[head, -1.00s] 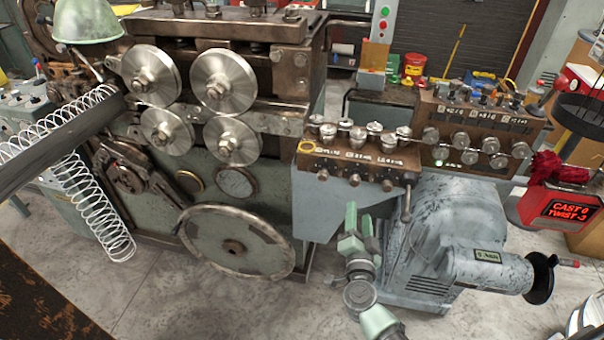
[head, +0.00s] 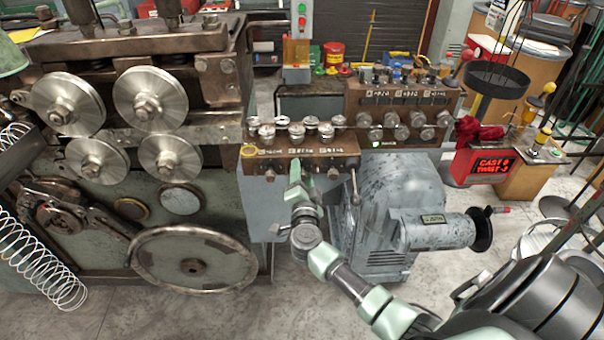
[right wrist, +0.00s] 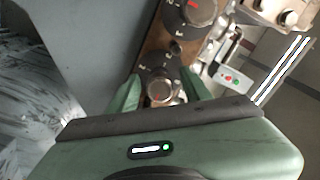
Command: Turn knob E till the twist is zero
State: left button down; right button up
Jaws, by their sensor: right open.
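A brown control panel (head: 305,145) on the machine's front right carries rollers on top and a row of small knobs on its face. My right gripper (head: 303,172) is open and upright in front of that face. In the right wrist view its two green fingers (right wrist: 157,92) stand on either side of a round knob (right wrist: 160,90); I cannot tell whether they touch it. The panel's letters are too small to read, so I cannot tell which knob is E. A red-lit display (head: 492,166) reads CAST 0 and TWIST 3, apparently with a minus sign. My left gripper is out of view.
A second brown panel (head: 400,95) with more knobs stands behind to the right. A grey motor (head: 385,225) with a black handwheel (head: 480,228) lies right of my right forearm. A large handwheel (head: 193,262) is on the left, and a wire coil (head: 45,265) hangs at far left.

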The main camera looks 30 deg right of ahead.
grip_shut()
jog(key=shift+m, duration=0.3)
jog(key=m, duration=0.2)
jog(key=shift+f+m, duration=0.15)
jog(key=shift+m, duration=0.15)
jog(key=m, duration=0.4)
jog(key=shift+m, duration=0.3)
jog(key=m+b, duration=0.1)
jog(key=m, duration=0.4)
jog(key=shift+f, duration=0.15)
jog(key=shift+m+b, duration=0.7)
jog(key=shift+m, duration=1.7)
